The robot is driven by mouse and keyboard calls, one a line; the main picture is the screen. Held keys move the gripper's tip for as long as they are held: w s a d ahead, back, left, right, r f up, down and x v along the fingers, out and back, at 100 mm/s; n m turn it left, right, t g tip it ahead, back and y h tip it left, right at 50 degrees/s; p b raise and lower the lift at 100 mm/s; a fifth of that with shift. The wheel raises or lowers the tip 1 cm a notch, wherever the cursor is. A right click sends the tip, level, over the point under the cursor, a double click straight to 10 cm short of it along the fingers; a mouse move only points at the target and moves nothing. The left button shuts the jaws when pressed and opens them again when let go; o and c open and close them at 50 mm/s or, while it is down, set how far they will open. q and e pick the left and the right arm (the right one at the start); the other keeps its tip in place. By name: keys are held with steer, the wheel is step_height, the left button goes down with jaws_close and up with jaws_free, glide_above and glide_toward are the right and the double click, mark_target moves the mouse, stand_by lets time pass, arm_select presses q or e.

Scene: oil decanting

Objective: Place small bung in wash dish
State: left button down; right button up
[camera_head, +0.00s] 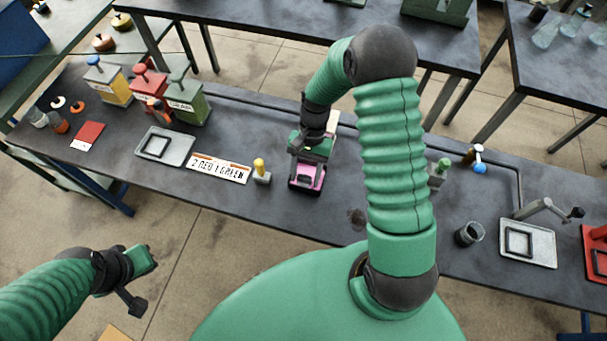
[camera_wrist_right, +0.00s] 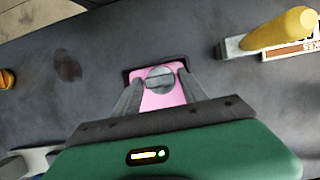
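The wash dish (camera_head: 307,177) is a dark-rimmed dish with a pink inside, on the middle of the dark bench. It also shows in the right wrist view (camera_wrist_right: 161,99). The small bung (camera_wrist_right: 160,79) is a grey round piece seen over the pink inside, spanning the space between my right fingertips. My right gripper (camera_wrist_right: 162,76) points down over the dish and appears shut on the bung; whether the bung touches the dish floor is unclear. In the head view the right gripper (camera_head: 311,160) hides the bung.
A yellow-topped bung (camera_head: 260,171) stands close left of the dish, beside a lettered plate (camera_head: 219,168). Yellow, red and green cans (camera_head: 187,103) stand farther left near a grey tray (camera_head: 178,151). A dark cup (camera_head: 469,234) and grey tray (camera_head: 540,248) are at right.

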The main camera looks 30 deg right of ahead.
mark_target(304, 176)
steer(key=shift+s+f, duration=0.3)
steer(key=shift+d+r, duration=0.1)
steer(key=shift+r, duration=0.1)
steer(key=v, duration=0.5)
steer(key=d+v, duration=0.1)
steer(key=v, duration=0.2)
steer(key=shift+w+f, duration=0.25)
steer(key=shift+w, duration=0.05)
steer(key=v, duration=0.2)
steer(key=a+v, duration=0.1)
steer(key=v, duration=0.1)
steer(key=shift+s+r, duration=0.1)
steer(key=shift+r, duration=0.15)
steer(key=s+a+n+t+h, duration=0.3)
steer(key=s+a+n+t, duration=0.2)
steer(key=s+a+n, duration=0.2)
steer(key=a+n, duration=0.1)
steer(key=n, duration=0.1)
steer(key=shift+s+r+n, duration=0.2)
steer(key=shift+r+n, duration=0.05)
steer(key=shift+n, duration=0.15)
steer(key=shift+s+a+r, duration=0.1)
steer(key=shift+s, duration=0.05)
